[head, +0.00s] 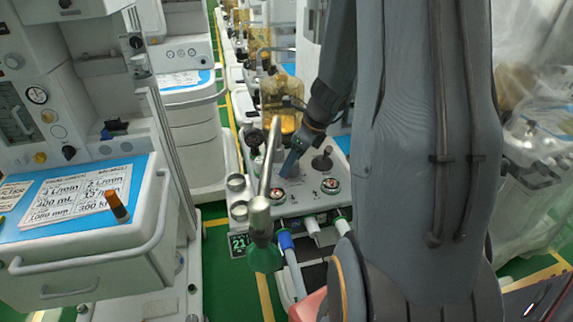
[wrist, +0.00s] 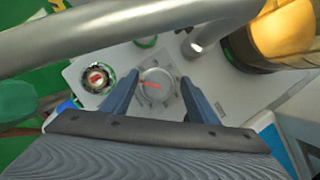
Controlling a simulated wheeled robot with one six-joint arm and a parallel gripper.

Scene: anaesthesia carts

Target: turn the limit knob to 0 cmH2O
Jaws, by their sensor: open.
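A round pale grey knob with a red pointer mark (wrist: 156,86), likely the limit knob, sits on the light grey panel of the cart. In the wrist view the mark points roughly left; its scale is too small to read. My gripper (wrist: 159,77) is open, with one blue-grey finger on each side of the knob. I cannot tell whether the fingers touch it. In the head view my gripper (head: 288,166) points down at the panel (head: 304,196), and the knob is mostly hidden there.
A dial with a red centre (wrist: 97,78) lies left of the knob. A metal pipe (wrist: 110,45) crosses above the panel. A black-topped lever (head: 322,160) and another dial (head: 330,186) stand to the right. An amber canister (head: 281,97) is behind.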

